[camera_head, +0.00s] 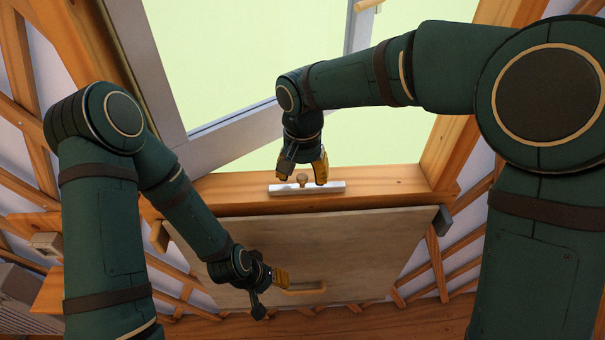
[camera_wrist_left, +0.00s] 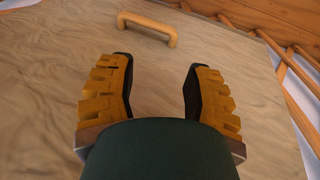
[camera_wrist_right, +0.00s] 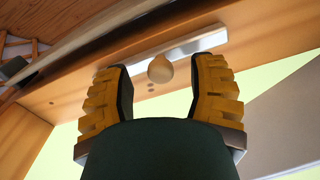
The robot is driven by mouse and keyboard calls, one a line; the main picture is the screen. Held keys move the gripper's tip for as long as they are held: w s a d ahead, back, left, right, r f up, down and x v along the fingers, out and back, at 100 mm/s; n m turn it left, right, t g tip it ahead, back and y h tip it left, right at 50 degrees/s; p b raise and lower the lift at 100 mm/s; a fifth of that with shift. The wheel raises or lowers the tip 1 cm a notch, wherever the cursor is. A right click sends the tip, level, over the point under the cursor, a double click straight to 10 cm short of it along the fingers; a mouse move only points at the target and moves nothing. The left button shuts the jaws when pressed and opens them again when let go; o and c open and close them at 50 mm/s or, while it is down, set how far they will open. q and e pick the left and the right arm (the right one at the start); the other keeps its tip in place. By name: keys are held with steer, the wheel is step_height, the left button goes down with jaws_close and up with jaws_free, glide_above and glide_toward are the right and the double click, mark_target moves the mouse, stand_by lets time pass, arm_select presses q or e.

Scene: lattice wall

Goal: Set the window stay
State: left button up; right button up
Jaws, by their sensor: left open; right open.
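The window stay shows as a pale metal bar (camera_head: 335,187) lying along the wooden sill, with a round wooden knob (camera_head: 302,177) near its middle. The grey window sash (camera_head: 230,132) stands open beyond the sill. My right gripper (camera_head: 303,179) is open and points down at the knob. In the right wrist view the knob (camera_wrist_right: 160,69) shows between the two fingers, with a gap on each side. My left gripper (camera_head: 270,293) is open and empty in front of the wooden panel, just left of its handle (camera_head: 304,291). In the left wrist view the handle (camera_wrist_left: 147,28) lies beyond the fingertips.
The wooden panel (camera_head: 350,245) hangs below the sill, with a dark bracket (camera_head: 442,219) at its right corner. Wooden lattice (camera_head: 436,262) flanks it on both sides. Open space with a pale green background shows through the window opening (camera_head: 240,60).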

mark_target(303, 177)
step_height(303, 177, up, 12)
steer(key=shift+f, duration=0.25)
steer(key=shift+s, duration=0.1)
stand_by(0.5)
